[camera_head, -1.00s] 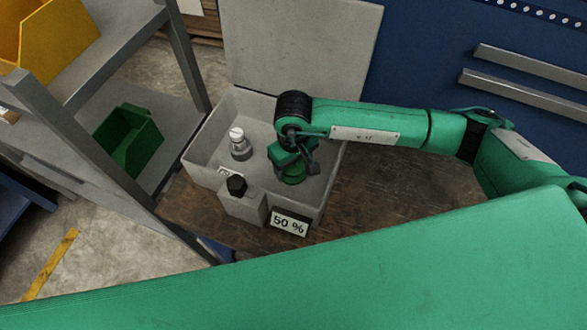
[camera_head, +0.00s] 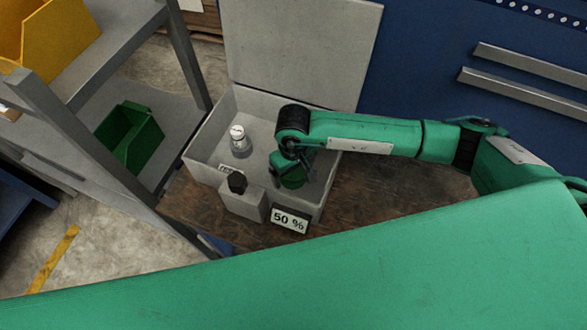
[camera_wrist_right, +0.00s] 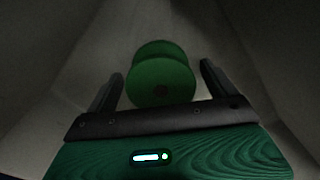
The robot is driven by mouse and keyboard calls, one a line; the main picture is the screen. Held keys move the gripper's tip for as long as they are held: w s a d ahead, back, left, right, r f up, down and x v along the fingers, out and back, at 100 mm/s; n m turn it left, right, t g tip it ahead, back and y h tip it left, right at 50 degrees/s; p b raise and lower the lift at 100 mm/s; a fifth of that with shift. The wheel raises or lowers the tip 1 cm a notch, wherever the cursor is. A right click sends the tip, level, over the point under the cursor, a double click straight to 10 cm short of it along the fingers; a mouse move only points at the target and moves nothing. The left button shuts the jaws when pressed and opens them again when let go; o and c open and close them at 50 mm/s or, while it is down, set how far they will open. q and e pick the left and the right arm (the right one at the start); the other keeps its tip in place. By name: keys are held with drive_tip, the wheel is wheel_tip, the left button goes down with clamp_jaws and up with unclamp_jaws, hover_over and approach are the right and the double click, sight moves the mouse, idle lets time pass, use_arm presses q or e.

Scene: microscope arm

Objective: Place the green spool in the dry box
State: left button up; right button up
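The green spool (camera_head: 293,180) is inside the right part of the open dry box (camera_head: 208,172), low, below my right gripper. In the right wrist view the spool (camera_wrist_right: 160,78) lies between the two dark fingers, with a visible gap on each side. My right gripper (camera_wrist_right: 160,88) is open around it; it also shows in the head view (camera_head: 292,168), reaching into the box. The spool's underside is hidden, so its contact with the box floor cannot be seen. My left gripper is not in view.
A small jar (camera_head: 239,144) with a pale lid stands in the box's left part. The raised lid (camera_head: 298,50) stands behind. A grey block with a black knob (camera_head: 237,184) and a "50 %" sign (camera_head: 289,220) are at the front. A shelf (camera_head: 130,70) stands close left.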

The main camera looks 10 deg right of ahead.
drive_tip(key=shift+r, duration=0.1)
drive_tip(key=shift+r+p, duration=0.2)
drive_tip(key=shift+p, duration=0.2)
wheel_tip(320, 180, up, 12)
drive_tip(key=b, duration=0.3)
drive_tip(key=shift+f+b, duration=0.15)
drive_tip(key=shift+b, duration=0.2)
